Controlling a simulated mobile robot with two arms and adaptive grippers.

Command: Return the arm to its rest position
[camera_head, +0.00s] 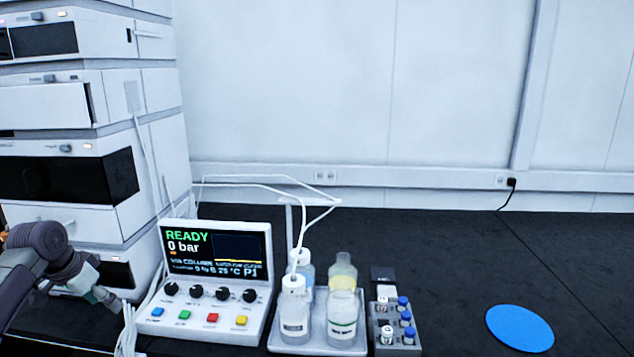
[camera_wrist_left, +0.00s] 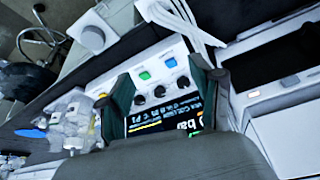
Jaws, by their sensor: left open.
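My left arm comes in at the lower left of the head view, in front of the chromatography stack (camera_head: 90,175). Its gripper (camera_head: 105,298) is beside the left edge of the control panel (camera_head: 205,325). In the left wrist view the gripper (camera_wrist_left: 163,82) has its two dark green fingers spread, with nothing between them. The panel's screen (camera_wrist_left: 165,118) and knobs show behind the gap; I cannot tell how far off they are. My right gripper is in neither view.
A tray (camera_head: 318,350) of capped bottles stands right of the panel, with thin tubes rising from it. A small vial rack (camera_head: 408,348) is beside it. A blue disc (camera_head: 519,328) lies on the dark bench (camera_head: 450,260), which is mostly clear at right. White cables hang by the gripper.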

